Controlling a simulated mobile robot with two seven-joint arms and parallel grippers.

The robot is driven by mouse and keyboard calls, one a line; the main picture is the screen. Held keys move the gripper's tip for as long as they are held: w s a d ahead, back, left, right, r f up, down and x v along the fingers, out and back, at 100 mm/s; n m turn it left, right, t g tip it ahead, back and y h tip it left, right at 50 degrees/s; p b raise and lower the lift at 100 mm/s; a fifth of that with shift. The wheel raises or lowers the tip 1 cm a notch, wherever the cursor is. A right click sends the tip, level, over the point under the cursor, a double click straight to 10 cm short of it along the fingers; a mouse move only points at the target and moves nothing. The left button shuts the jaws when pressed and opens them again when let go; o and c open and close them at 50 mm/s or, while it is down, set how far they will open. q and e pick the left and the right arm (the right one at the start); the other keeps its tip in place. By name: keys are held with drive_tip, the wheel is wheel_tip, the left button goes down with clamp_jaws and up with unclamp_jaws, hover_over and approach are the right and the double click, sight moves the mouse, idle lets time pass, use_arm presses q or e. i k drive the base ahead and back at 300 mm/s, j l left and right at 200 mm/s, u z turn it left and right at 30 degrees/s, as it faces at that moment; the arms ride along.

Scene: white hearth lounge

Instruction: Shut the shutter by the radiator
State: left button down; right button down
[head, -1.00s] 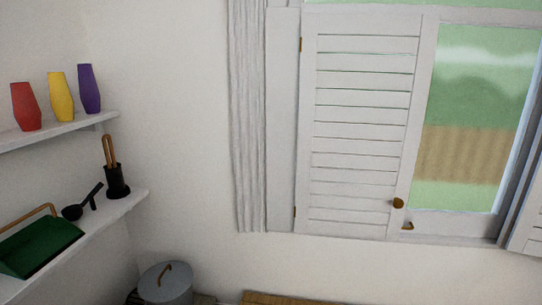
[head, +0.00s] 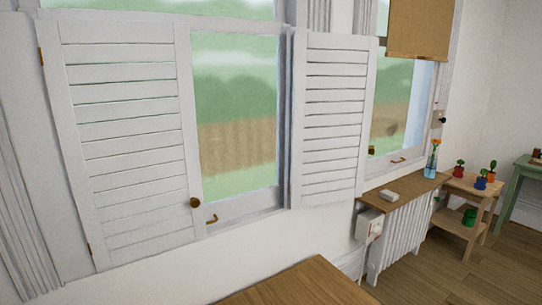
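The shutter by the radiator (head: 330,125) is a white louvred panel at the right side of the near window. It stands open, swung away from the pane, with its small brass knob (head: 371,151) at its right edge. The other shutter panel (head: 125,140) covers the left part of the same window, with a brass knob (head: 195,202) at its lower right. Bare glass (head: 235,110) shows between the two panels. The white radiator (head: 402,235) stands on the right under a wooden shelf. Neither of my grippers is in view.
A wooden tabletop (head: 300,284) is at the bottom centre, below the window. The radiator shelf (head: 405,187) holds a flower vase (head: 431,163) and a small white item. A plant stand (head: 475,200) is further right. Wooden floor (head: 450,280) is open at lower right.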

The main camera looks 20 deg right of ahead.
sight(300, 195)
drive_tip(key=i+l, duration=0.1)
drive_tip(key=l, duration=0.7)
drive_tip(key=i+l, duration=0.15)
drive_tip(key=l, duration=0.25)
drive_tip(key=i+l+u, duration=0.3)
drive_tip(key=l, duration=1.05)
drive_tip(key=l+u, duration=0.35)
drive_tip(key=l, duration=1)
drive_tip(key=i+l+u, duration=0.1)
drive_tip(key=l, duration=0.2)
drive_tip(key=i+l, duration=0.1)
drive_tip(key=l, duration=0.2)
drive_tip(key=i+l+u, duration=0.15)
drive_tip(key=l, duration=0.15)
drive_tip(key=i+l, duration=0.15)
drive_tip(key=l, duration=0.15)
drive_tip(key=i+l, duration=0.15)
drive_tip(key=l+u, duration=0.05)
drive_tip(key=l, duration=0.05)
